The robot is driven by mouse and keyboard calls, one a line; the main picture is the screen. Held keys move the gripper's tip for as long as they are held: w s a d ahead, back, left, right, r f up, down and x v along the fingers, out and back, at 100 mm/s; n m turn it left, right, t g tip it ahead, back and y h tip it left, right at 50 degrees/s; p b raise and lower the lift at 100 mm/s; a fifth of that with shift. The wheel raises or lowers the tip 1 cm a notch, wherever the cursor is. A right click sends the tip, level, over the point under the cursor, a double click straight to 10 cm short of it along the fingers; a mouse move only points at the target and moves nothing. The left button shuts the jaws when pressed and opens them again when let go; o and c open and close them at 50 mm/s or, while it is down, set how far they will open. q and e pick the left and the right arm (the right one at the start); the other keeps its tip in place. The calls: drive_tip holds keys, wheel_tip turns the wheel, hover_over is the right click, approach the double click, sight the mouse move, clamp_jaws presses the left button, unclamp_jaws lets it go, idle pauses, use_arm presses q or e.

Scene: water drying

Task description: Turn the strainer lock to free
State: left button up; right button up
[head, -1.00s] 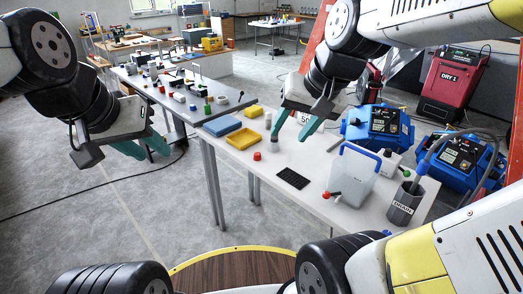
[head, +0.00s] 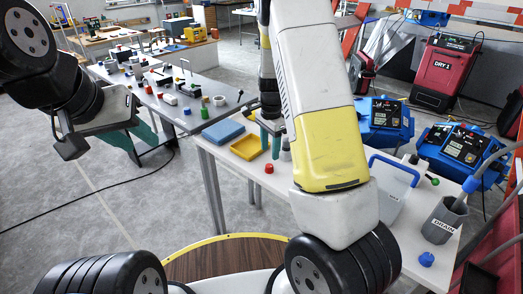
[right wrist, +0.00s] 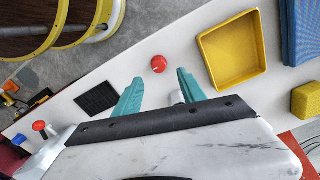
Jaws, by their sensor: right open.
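I cannot tell for sure which part is the strainer lock. A clear box with a blue handle (head: 395,167) stands on the white table, partly hidden by my right arm. Small knobbed levers, one red (right wrist: 40,127), show at the lower left of the right wrist view. My right gripper (head: 270,141) is above the table near the yellow tray; its teal fingers are apart and also show in the right wrist view (right wrist: 160,92). A small pale cylinder (right wrist: 178,97) shows beside one finger, contact unclear. My left gripper (head: 138,145) hangs left of the tables, fingers apart and empty.
A red cap (head: 269,169), a yellow tray (head: 248,147) and a black grid mat (right wrist: 97,98) lie on the white table. A grey DRAIN container (head: 443,220) with a hose stands at the right, near a blue cap (head: 426,258). Blue machines stand behind.

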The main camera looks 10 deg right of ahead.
sight(270, 165)
wheel_tip(270, 165, down, 7)
drive_tip(key=shift+r, duration=0.1)
idle(0.3)
clamp_jaws()
